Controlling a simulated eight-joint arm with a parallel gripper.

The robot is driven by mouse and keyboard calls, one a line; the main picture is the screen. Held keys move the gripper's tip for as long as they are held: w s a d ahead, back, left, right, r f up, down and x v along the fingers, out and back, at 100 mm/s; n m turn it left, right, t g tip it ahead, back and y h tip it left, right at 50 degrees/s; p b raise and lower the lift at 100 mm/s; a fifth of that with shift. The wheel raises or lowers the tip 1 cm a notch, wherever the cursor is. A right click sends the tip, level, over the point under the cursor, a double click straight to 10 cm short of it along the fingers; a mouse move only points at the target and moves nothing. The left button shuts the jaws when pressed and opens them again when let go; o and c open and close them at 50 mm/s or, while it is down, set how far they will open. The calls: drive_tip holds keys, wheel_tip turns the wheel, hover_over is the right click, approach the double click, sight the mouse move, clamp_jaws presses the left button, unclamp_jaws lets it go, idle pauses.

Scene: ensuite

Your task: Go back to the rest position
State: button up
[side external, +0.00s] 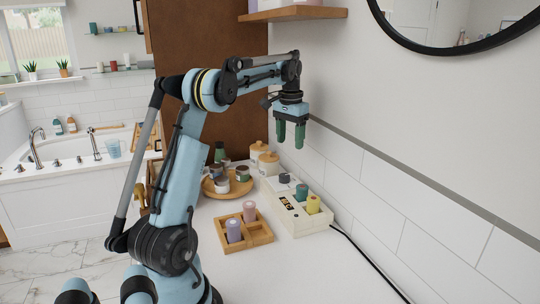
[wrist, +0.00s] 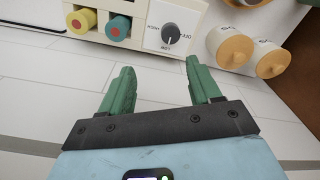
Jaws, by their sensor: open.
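My gripper (side external: 290,134) has green fingers and hangs in the air above the counter, close to the tiled wall. In the wrist view its two fingers (wrist: 155,88) are spread apart with nothing between them. Below it stands a cream box (side external: 290,208) with a dark knob and a yellow and a teal cylinder in its top. The same box shows at the top of the wrist view (wrist: 150,10), with its dial, clear of the fingers.
A wooden tray (side external: 262,237) holds a purple and a pink cylinder. A round wooden tray (side external: 240,188) carries small jars. Lidded canisters (side external: 268,164) stand behind. A shelf (side external: 292,14) and round mirror (side external: 400,40) are above. The front counter (side external: 300,275) is clear, with a black cable (side external: 370,262) at right.

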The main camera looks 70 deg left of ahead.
drive_tip(key=d+r+m+t+y, duration=0.1)
drive_tip(key=d+r+m+t, duration=0.15)
drive_tip(key=d, duration=1.65)
drive_tip(key=s+d+f+m+t, duration=0.1)
drive_tip(key=s+d+f+t, duration=0.1)
drive_tip(key=d, duration=0.5)
drive_tip(key=s+d+f+m+t+h, duration=0.1)
drive_tip(key=s+d+f+t, duration=0.1)
drive_tip(key=s+d+f, duration=0.3)
drive_tip(key=shift+s+d+f, duration=0.15)
drive_tip(key=shift+s+d, duration=0.4)
drive_tip(key=shift+d, duration=0.65)
